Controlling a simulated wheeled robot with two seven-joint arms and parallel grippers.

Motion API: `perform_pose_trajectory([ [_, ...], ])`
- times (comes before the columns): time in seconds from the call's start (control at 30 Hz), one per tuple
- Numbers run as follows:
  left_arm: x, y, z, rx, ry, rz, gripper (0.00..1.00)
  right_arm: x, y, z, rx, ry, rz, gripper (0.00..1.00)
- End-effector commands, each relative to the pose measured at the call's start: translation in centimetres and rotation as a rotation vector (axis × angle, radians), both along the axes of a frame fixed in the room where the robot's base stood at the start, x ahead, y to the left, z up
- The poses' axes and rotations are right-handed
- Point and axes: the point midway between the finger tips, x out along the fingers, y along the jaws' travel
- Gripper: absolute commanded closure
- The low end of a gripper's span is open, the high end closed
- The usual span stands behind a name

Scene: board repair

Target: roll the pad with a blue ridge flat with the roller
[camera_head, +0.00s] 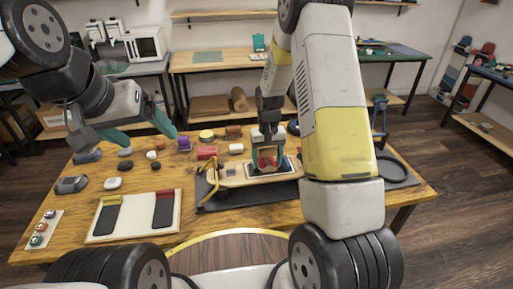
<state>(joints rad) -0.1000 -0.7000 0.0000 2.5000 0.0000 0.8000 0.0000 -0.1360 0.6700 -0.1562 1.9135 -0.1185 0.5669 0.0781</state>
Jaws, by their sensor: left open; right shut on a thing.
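My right gripper (267,163) is shut on a red-and-dark thing, probably the roller (267,159), low over a light board. A pad with a bluish edge (288,166) lies on that board under and beside the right gripper. The gripper and arm hide part of it, and I cannot make out the ridge or whether the roller touches the pad. My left gripper (152,142) is open and empty, with its teal fingers spread above the back left of the table.
The board lies on a dark mat (222,205), with a yellow looped handle (211,180) at its left end. A white panel (137,229) with a yellow and a dark red strip lies at front left. Several small objects, including a red block (207,152), crowd the table's back left.

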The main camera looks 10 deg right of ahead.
Motion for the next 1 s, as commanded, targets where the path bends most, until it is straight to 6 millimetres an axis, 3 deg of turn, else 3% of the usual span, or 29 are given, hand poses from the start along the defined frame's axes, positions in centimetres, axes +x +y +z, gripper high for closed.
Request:
perform_pose_trajectory([
  [0.2, 0.0, 0.0, 0.0, 0.000, 0.000, 0.000, 0.19, -0.1, -1.4, 0.0, 0.000, 0.005, 0.000, 0.63],
  [0.57, 0.0, 0.0, 0.0, 0.000, 0.000, 0.000, 0.19, -0.1, -1.6, 0.2, 0.000, 0.003, 0.000, 0.63],
  [1.0, 0.0, 0.0, 0.0, 0.000, 0.000, 0.000, 0.19, 0.0, -1.6, 4.5, 0.000, -0.001, 0.000, 0.63],
])
